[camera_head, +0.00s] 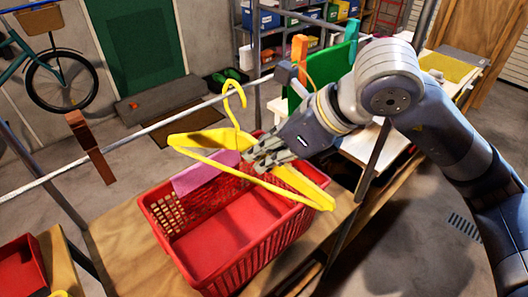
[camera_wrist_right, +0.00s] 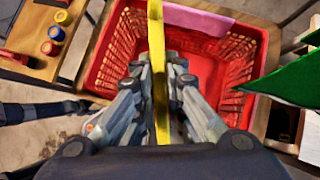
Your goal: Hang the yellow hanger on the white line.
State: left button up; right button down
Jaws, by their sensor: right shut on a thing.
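The yellow hanger (camera_head: 292,178) is in my right gripper (camera_head: 262,155), which is shut on it above the red basket. In the right wrist view the hanger (camera_wrist_right: 158,70) runs between the two fingers. The hanger is tilted, its hook (camera_head: 234,96) pointing up. The white line (camera_head: 120,144) crosses the head view from lower left to upper right. The hook overlaps the line in the picture; I cannot tell whether it is over the line or only in front of it. My left gripper is not in view.
The red basket (camera_head: 228,258) stands on a wooden bench below, with pink cloth (camera_head: 207,174) at its rim. A brown cloth (camera_head: 92,148) hangs on the line at left. A green cloth (camera_head: 318,72) and an orange piece (camera_head: 299,47) are right of the hook.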

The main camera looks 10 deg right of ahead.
jog(key=shift+f, duration=0.2)
jog(key=c, duration=1.6)
grip_release()
